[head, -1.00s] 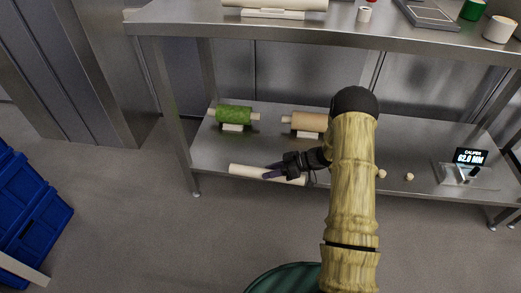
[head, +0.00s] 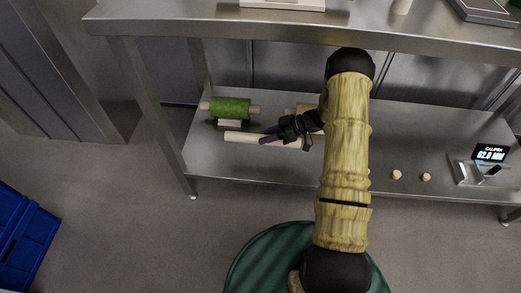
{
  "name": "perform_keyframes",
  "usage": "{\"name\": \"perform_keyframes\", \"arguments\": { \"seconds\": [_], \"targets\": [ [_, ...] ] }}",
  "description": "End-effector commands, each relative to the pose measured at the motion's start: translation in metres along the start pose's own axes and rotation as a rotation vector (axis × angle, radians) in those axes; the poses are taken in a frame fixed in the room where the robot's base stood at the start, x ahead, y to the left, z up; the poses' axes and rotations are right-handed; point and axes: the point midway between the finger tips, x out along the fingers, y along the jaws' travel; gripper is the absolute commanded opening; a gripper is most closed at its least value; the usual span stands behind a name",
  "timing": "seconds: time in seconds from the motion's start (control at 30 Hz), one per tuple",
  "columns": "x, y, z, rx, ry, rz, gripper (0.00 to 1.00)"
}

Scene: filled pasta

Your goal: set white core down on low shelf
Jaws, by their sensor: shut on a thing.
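The white core (head: 247,137), a pale plain cylinder, lies crosswise in my gripper (head: 272,135) over the low shelf (head: 215,168). My gripper is shut on it right of its middle. The core is just in front of the green roll (head: 230,108) on its stand. I cannot tell whether the core touches the shelf or hangs slightly above it. Its right end is partly hidden by my gripper.
A tan roll (head: 301,110) stands behind my gripper, mostly hidden by my arm. Small pale pieces (head: 397,175) and a caliper display (head: 490,153) are on the shelf's right. The upper shelf (head: 200,21) overhangs the back. The shelf's front left is clear.

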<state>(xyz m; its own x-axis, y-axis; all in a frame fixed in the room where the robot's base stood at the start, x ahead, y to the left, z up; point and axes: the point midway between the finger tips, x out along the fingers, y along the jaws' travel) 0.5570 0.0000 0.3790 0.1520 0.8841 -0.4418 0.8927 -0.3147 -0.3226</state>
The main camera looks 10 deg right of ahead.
Motion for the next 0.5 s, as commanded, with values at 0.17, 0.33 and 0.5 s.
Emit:
{"name": "perform_keyframes", "arguments": {
  "seconds": [0.17, 0.33, 0.5],
  "targets": [
    [-0.0007, 0.0002, -0.0001, 0.0, 0.001, 0.001, 0.0],
    [-0.0007, 0.0002, -0.0001, 0.0, 0.001, 0.001, 0.0],
    [0.0014, 0.0016, 0.0039, 0.001, 0.001, 0.001, 0.0]
  ]
}}
